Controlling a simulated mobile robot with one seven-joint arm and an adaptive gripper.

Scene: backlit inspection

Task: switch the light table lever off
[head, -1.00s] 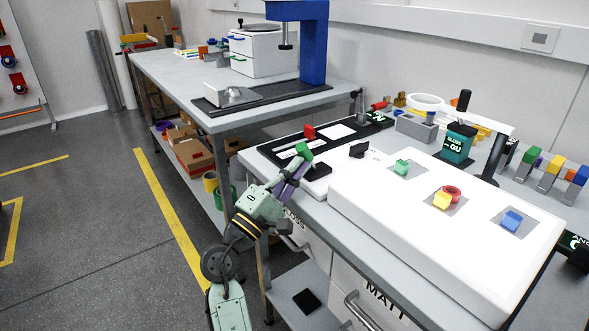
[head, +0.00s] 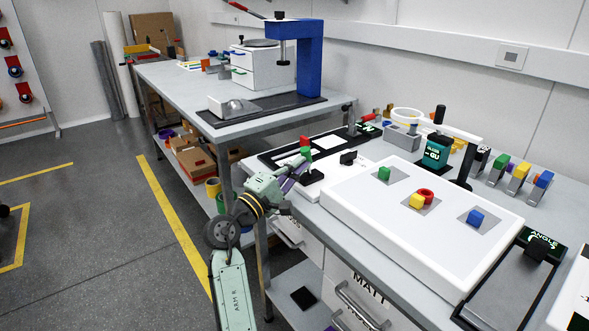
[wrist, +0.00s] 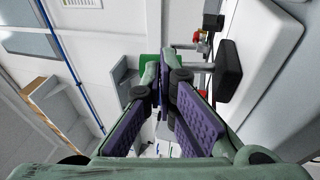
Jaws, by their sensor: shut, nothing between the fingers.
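The light table (head: 405,195) is a wide white box in the head view, its top dull white rather than glowing. Green, yellow, red and blue pieces sit on it. A black-handled part that looks like its lever (head: 312,177) stands at its left end. The black handle also shows in the wrist view (wrist: 230,70), right of my fingers on a grey stem. My gripper (head: 300,165) is shut and empty, just left of the handle. In the wrist view my fingers (wrist: 162,85) show close together, with a gap to the handle. The lever's base is partly hidden.
A green block (head: 305,152) and a red block (head: 304,141) stand close behind my fingertips. A black knob (head: 348,157) sits to the right. A teal display unit (head: 437,151) and a white arm stand behind the light table.

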